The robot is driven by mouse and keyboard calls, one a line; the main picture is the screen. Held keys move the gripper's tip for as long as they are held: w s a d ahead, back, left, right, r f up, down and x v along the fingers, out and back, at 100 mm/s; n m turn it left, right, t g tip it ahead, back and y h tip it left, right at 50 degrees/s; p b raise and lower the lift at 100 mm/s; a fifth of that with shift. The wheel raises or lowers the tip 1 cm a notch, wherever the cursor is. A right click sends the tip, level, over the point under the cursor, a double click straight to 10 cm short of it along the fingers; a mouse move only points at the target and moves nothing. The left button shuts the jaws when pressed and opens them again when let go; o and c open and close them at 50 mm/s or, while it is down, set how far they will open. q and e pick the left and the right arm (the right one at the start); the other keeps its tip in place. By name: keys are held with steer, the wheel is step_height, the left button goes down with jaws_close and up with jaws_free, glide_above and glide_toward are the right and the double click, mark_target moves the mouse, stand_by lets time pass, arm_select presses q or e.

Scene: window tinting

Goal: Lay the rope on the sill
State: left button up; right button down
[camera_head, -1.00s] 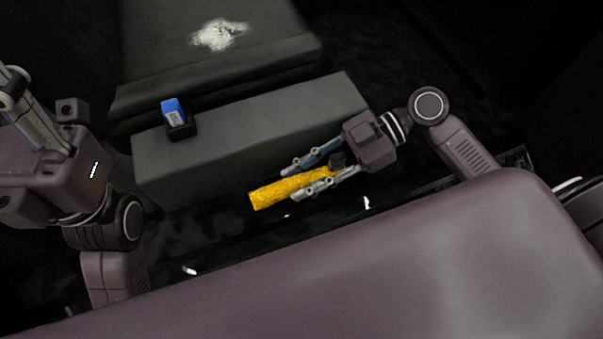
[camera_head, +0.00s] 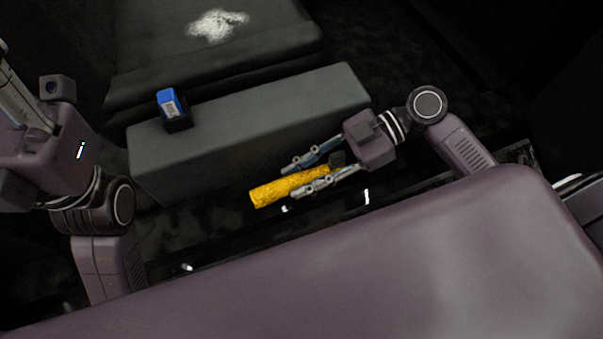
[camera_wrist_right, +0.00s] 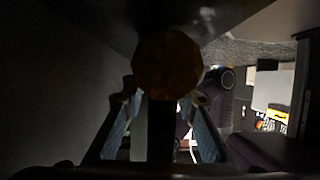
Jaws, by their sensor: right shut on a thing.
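The rope is a thick yellow roll (camera_head: 268,194). It lies lengthwise between the fingers of my right gripper (camera_head: 291,183), which is shut on it, and its left end sticks out past the fingertips. In the right wrist view the rope's round end (camera_wrist_right: 167,65) shows dark brown between the two fingers. The rope is in front of the long grey block; I cannot tell its height or whether it touches anything. My left gripper (camera_head: 20,100) is partly cut off at the left edge, and its fingertips are not clear. Which surface is the sill is not clear in the dark.
A long grey padded block (camera_head: 250,130) lies behind the rope. A blue-topped item in a black holder (camera_head: 170,108) stands on its left end. A dark seat (camera_head: 220,70) with a white patch (camera_head: 217,25) is farther back. Dark ground with small bright spots lies in front.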

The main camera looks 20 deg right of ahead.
mark_target(345, 155)
steer(key=shift+f, duration=0.25)
steer(key=c, duration=1.5)
jaws_free()
steer(key=shift+o, duration=0.2)
steer(key=v, duration=1.2)
